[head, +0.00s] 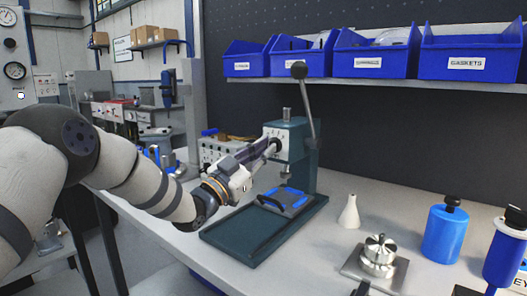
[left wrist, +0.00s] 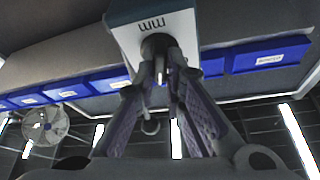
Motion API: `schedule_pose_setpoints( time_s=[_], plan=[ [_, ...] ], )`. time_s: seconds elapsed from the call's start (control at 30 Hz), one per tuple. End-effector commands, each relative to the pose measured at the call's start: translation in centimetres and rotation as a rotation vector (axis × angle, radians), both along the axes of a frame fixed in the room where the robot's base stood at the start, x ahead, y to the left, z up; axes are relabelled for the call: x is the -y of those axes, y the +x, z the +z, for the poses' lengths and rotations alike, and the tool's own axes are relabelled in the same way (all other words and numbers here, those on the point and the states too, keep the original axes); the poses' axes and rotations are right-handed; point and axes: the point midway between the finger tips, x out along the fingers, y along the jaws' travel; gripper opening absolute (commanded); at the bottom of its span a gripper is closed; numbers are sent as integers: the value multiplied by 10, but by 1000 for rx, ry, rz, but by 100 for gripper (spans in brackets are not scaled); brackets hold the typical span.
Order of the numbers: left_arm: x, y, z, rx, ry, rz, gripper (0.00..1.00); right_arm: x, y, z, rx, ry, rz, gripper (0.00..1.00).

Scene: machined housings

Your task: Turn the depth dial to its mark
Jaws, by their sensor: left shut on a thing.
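The teal press (head: 299,150) stands on the bench with a long ball-ended lever. The depth dial (head: 276,146) is a dark round knob on the press head, beside a pale plate with small markings. My left gripper (head: 268,149) reaches it from the left and is shut on it. In the left wrist view, the fingertips (left wrist: 162,62) close around the dark dial (left wrist: 156,43), below a pale plate with letters (left wrist: 152,22). The fingers hide much of the dial, and I cannot make out its pointer or mark. My right gripper is not in view.
A grey and blue fixture (head: 285,199) sits on the press base. A white cone (head: 349,213), a metal part (head: 379,253) and a blue bottle (head: 442,232) stand to the right. Blue bins (head: 466,50) line the shelf above. The bench between press and cone is clear.

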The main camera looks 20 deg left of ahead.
Motion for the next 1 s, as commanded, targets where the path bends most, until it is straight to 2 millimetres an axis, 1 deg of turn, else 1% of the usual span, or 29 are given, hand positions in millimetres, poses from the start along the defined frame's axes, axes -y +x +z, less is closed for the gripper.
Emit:
schedule_pose_setpoints(
  time_s=[0.27,0.7,1.0],
  plan=[
    [0,-1,0,-23,-63,0,0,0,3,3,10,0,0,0],
    [1,-1,1,-122,-337,0,0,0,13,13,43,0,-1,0],
    [2,-1,0,-168,-458,-1,0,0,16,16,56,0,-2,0]
  ],
)
